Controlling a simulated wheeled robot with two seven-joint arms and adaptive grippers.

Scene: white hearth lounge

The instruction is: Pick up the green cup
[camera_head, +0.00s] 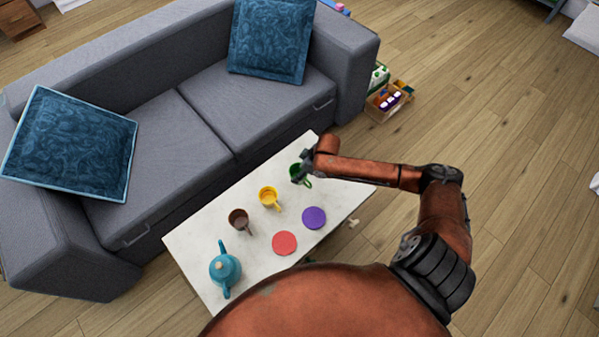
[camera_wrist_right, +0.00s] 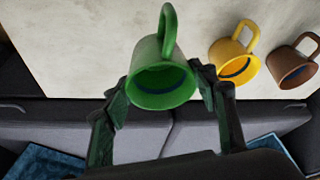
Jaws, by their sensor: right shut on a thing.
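The green cup (camera_head: 306,181) is at the right end of the white table (camera_head: 196,241), partly hidden by my right gripper (camera_head: 299,172) in the head view. In the right wrist view the green cup (camera_wrist_right: 163,80) sits between the two fingers of my right gripper (camera_wrist_right: 160,95), its handle pointing away from the gripper. The fingers touch the cup's sides and are shut on it. Whether the cup's base rests on the table or is just above it, I cannot tell. My left gripper does not show.
A yellow cup (camera_head: 268,197) and a brown cup (camera_head: 238,220) stand in a row left of the green cup. A teal teapot (camera_head: 225,268), a red disc (camera_head: 284,243) and a purple disc (camera_head: 314,217) are on the table. A grey sofa (camera_head: 160,150) borders its far side.

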